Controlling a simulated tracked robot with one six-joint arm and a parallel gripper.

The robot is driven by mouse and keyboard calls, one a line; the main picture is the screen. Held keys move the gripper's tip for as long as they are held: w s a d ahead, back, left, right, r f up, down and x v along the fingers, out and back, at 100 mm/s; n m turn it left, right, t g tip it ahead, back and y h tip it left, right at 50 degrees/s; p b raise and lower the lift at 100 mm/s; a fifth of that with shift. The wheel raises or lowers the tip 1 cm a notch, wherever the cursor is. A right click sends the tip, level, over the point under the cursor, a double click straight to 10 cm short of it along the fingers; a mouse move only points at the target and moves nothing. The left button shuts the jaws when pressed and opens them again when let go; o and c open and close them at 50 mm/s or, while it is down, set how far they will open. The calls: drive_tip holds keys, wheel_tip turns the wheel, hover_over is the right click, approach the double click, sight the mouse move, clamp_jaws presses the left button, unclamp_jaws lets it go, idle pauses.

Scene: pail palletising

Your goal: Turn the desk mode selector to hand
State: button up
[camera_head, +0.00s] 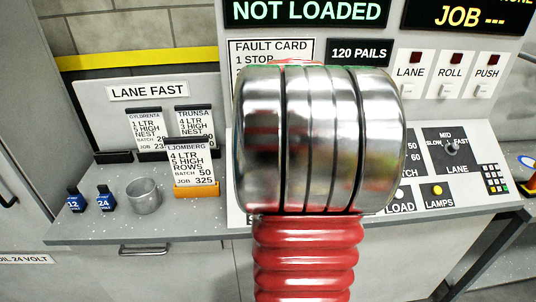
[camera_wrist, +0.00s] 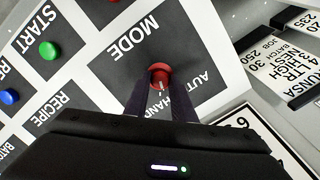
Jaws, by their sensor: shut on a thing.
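The mode selector (camera_wrist: 159,72) is a red round knob on a dark square labelled MODE, seen upside down in the wrist view. The words AUTO and HAND, partly covered, lie to its right and lower right. A pale pointer mark on the knob points roughly down in the picture; I cannot tell which word it is set to. My gripper (camera_wrist: 160,95) has its two dark fingers on either side of the knob and is shut on it. In the head view my arm hides the selector and my gripper.
In the wrist view a green button (camera_wrist: 49,49), a blue button (camera_wrist: 9,97) and a red button lie left. In the head view the desk holds a metal cup (camera_head: 143,196), blue tags (camera_head: 105,199), order cards (camera_head: 192,166), a lane selector (camera_head: 452,149) and a keypad (camera_head: 495,179).

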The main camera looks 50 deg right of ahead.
drive_tip(key=shift+s+d+m, duration=0.1)
drive_tip(key=shift+s+m, duration=0.05)
drive_tip(key=shift+m, duration=1.25)
drive_tip(key=shift+f, duration=0.1)
drive_tip(key=o, duration=1.1)
drive_tip(key=shift+c, duration=0.2)
drive_tip(key=v, duration=1.3)
drive_tip(key=shift+s+a+r, duration=0.2)
drive_tip(key=shift+s+r, duration=0.05)
drive_tip(key=shift+s, duration=0.1)
